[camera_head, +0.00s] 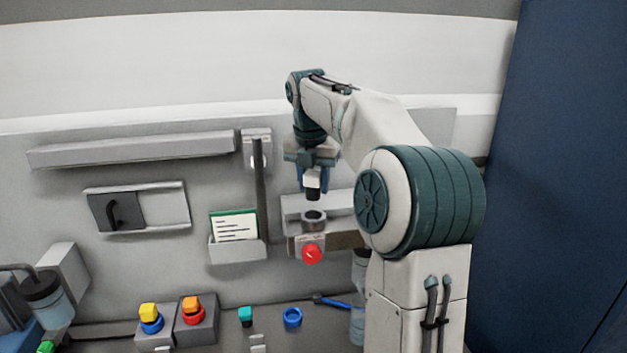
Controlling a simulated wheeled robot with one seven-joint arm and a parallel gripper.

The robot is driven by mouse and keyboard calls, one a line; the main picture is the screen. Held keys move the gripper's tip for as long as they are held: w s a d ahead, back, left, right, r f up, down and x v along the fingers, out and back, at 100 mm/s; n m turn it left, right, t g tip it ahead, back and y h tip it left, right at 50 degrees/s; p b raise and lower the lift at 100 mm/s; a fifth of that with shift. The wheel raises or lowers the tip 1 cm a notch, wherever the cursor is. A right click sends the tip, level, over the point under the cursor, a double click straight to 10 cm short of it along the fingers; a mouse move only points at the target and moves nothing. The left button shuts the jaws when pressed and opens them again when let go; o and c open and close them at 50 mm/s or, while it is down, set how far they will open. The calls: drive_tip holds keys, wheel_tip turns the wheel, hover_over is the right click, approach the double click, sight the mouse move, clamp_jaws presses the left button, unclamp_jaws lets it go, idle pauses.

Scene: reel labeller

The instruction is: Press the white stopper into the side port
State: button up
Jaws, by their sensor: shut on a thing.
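My gripper (313,178) points down, its blue fingers shut on the white stopper (313,182). The stopper has a white upper part and a dark lower end, and hangs upright. Below it is a grey round socket with a dark opening (314,216), on a ledge at the wall; it looks like the side port. The stopper's dark end appears apart from the socket, with a small gap in this view. The stopper's top is hidden between the fingers.
A red round knob (312,254) sits just below the socket. A dark upright bar (260,190) and a card holder (238,250) are to the left. Coloured pieces, including a blue ring (292,318), stand on the bench below. A blue panel (560,170) is at right.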

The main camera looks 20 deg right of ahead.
sight(314, 200)
drive_tip(key=shift+f, duration=0.1)
drive_tip(key=shift+f+b, duration=1.8)
drive_tip(key=shift+f, duration=0.95)
drive_tip(key=shift+r, duration=0.1)
drive_tip(key=shift+w+r+p, duration=0.15)
drive_tip(key=shift+r+p, duration=0.15)
drive_tip(key=shift+p, duration=0.4)
drive_tip(key=shift+f, duration=0.15)
drive_tip(key=shift+f, duration=0.25)
drive_tip(key=shift+r, duration=0.1)
drive_tip(key=shift+r, duration=0.15)
drive_tip(key=shift+s+r, duration=0.15)
drive_tip(key=shift+s, duration=0.05)
